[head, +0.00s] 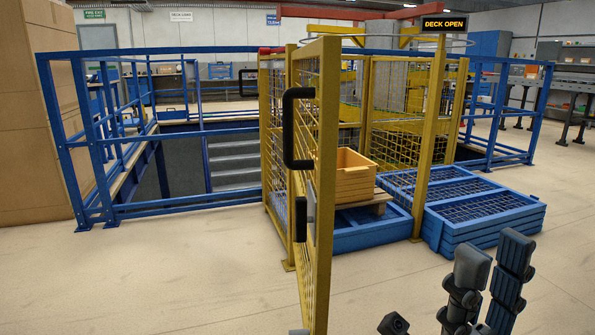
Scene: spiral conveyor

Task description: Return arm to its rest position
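My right gripper (494,254) is at the bottom right of the head view. Its two dark fingers point up and stand apart, with floor showing between them. Nothing shows between the fingers, so it looks open and empty. It is in front of the low blue mesh platform and does not appear to touch it. The rest of my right arm is cut off by the lower edge.
A yellow mesh gate (321,190) with a black handle (290,130) stands swung out at the centre. Behind it are a wooden crate (355,183) and a blue mesh platform (490,226). Blue railings (190,208) surround a floor opening. The floor at front left is clear.

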